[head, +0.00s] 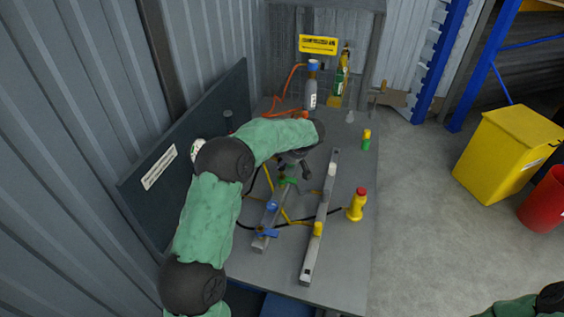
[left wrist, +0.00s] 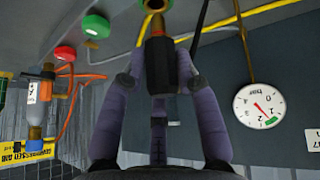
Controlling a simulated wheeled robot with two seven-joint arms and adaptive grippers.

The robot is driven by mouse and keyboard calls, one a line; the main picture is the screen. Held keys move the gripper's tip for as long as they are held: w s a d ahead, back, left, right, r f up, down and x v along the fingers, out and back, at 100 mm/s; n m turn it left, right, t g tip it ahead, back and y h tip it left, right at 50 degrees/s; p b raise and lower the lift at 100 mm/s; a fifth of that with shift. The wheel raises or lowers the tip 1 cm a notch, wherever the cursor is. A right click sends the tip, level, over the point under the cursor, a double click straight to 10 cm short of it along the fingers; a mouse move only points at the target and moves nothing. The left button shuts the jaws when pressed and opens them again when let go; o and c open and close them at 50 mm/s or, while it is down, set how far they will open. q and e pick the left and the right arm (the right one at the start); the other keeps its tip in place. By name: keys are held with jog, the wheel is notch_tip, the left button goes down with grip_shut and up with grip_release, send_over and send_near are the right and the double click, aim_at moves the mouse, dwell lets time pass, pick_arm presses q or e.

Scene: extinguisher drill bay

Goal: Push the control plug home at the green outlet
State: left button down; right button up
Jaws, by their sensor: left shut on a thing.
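My left gripper (head: 292,168) reaches down over the grey bars on the bench. In the left wrist view the left gripper (left wrist: 160,78) is shut on the control plug (left wrist: 159,58), which has a black body and a brass-coloured end. That end points at a round fitting with a dark hole at the top edge; I cannot tell whether they touch. A green fitting (left wrist: 95,25) is left of the plug. In the head view a green part (head: 290,181) shows just below the gripper. My right gripper is out of view.
A pressure gauge (left wrist: 259,107) is on the dark panel. Yellow and black hoses cross the bench (head: 345,265). The bench's right edge is fairly clear.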

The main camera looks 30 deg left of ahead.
aim_at(282, 170)
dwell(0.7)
pick_arm(q)
jog(key=shift+b, duration=0.45)
jog(key=shift+f+b, duration=1.2)
jog(key=shift+b, duration=0.1)
dwell(1.0)
jog(key=shift+b, duration=0.5)
jog(key=shift+f+b, duration=0.9)
dwell(0.4)
